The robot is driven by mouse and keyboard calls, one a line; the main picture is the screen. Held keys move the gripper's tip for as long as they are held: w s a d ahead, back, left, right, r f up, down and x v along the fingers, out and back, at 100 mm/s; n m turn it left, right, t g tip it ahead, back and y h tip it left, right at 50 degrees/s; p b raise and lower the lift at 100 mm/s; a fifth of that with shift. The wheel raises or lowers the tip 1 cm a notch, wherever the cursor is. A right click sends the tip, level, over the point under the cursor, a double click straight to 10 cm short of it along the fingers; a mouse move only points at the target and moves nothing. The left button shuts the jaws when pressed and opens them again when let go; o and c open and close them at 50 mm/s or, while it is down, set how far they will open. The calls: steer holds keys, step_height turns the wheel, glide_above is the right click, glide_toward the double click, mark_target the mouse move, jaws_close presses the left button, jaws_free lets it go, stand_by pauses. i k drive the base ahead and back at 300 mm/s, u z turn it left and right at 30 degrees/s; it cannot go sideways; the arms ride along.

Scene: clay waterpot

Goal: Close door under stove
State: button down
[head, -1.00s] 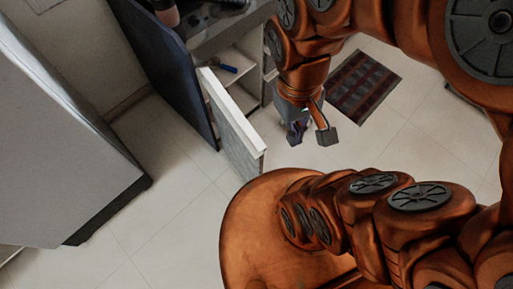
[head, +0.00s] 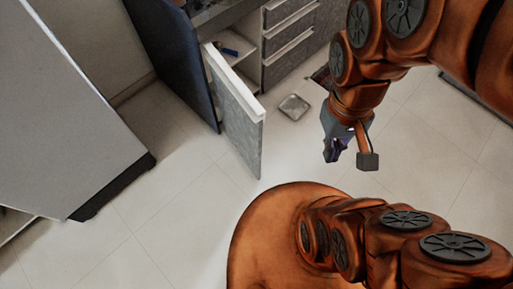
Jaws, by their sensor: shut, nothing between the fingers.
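The grey cabinet door (head: 236,112) with a pale top edge stands open in the head view. It swings out from a cabinet in the counter at the top. The open cabinet shows a shelf (head: 246,56) and a small blue item (head: 229,51) inside. The stove itself is not clearly visible. My gripper (head: 332,158) is to the right of the door, apart from it, pointing down over the floor. It is shut and empty.
A dark blue panel (head: 172,60) stands left of the open cabinet. Drawers (head: 289,38) are on its right. A square metallic thing (head: 294,107) lies on the floor between door and gripper. A large grey appliance (head: 65,110) fills the left.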

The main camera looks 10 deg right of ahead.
mark_target(243, 117)
steer(key=k, duration=0.55)
steer(key=u, duration=1.8)
steer(key=i, duration=0.5)
steer(key=z, duration=0.05)
